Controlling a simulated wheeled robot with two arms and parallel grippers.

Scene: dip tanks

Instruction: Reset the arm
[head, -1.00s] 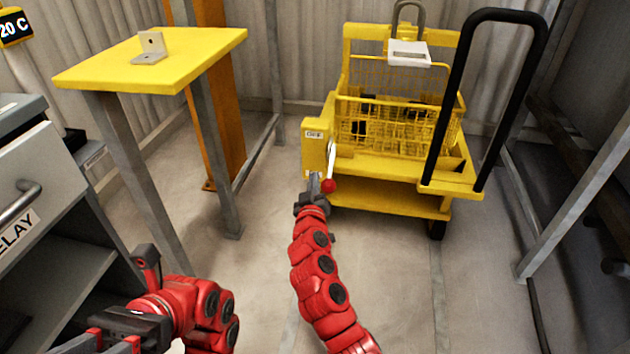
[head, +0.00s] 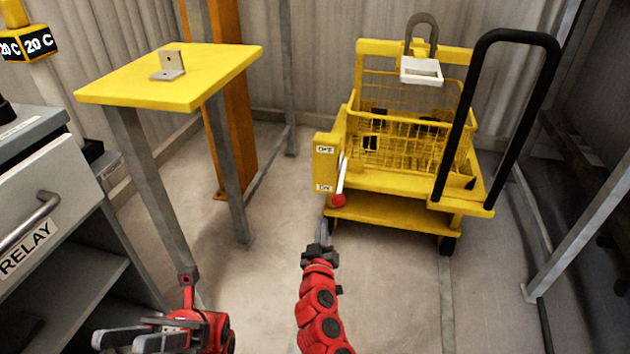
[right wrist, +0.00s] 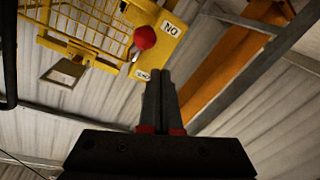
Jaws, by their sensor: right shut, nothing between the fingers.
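My right gripper (head: 322,236) is shut and empty, low in front of the yellow cart. It is just below and left of the red lever knob (head: 338,200), with a small gap.
The yellow cart (head: 395,213) carries a wire basket (head: 410,140) and a black handle (head: 465,110). A yellow table (head: 125,88) with a grey bracket (head: 170,65) stands left. A RELAY cabinet (head: 45,205) is at far left. Floor between table and cart is clear.

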